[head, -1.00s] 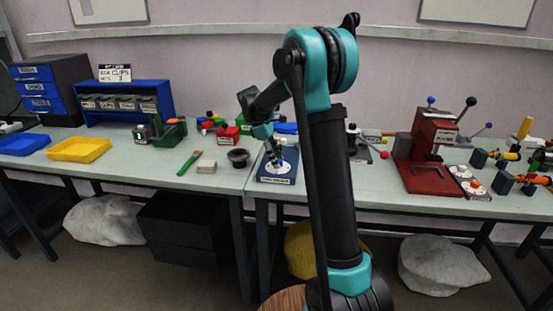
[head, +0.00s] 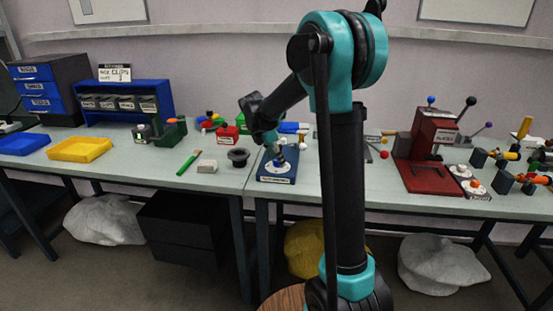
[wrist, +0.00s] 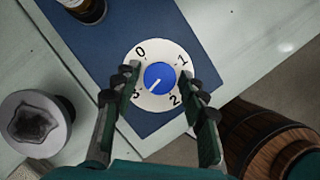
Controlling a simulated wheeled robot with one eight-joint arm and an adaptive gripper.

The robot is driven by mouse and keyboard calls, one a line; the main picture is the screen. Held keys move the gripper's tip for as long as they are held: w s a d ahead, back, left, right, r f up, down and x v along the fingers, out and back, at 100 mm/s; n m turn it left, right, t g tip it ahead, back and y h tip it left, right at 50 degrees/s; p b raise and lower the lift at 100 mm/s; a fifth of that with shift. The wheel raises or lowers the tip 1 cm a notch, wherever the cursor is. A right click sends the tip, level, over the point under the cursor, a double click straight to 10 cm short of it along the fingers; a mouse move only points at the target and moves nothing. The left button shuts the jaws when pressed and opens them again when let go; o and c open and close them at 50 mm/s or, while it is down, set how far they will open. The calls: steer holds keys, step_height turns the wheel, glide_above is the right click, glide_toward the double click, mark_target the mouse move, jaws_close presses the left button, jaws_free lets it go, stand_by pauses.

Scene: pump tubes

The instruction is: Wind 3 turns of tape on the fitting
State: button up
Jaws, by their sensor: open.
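A blue board (head: 290,178) lies on the bench in the head view. It bears a white dial plate (wrist: 140,82) marked 0, 1, 2 and 3, with a round blue knob (wrist: 159,77) at its middle. The knob's white line points toward the 3. A brown, dark-rimmed cylinder (wrist: 88,10), perhaps the fitting, stands on the board at the top edge of the wrist view, partly cut off. My gripper (wrist: 159,70) is open, with one finger on each side of the knob and a gap to it. Whether the fingertips are down at knob height, I cannot tell.
A grey-black round cup (head: 238,157) stands left of the board; it also shows in the wrist view (wrist: 35,122). A grey block (head: 207,166) and a green-handled tool (head: 188,162) lie further left. A red press (head: 430,155) stands to the right.

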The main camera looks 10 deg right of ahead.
steer(key=n, duration=0.2)
steer(key=shift+d+n+t+y, duration=0.1)
steer(key=shift+n+t+y, duration=0.2)
steer(key=shift+t, duration=0.1)
steer(key=n, duration=0.2)
steer(key=n+t+y, duration=0.1)
steer(key=n, duration=0.1)
steer(key=shift+s+n+y, duration=0.1)
steer(key=shift+n+y, duration=0.2)
steer(key=shift+c, duration=0.6)
jaws_close()
steer(key=shift+m, duration=0.9)
steer(key=shift+o, duration=2.2)
jaws_free()
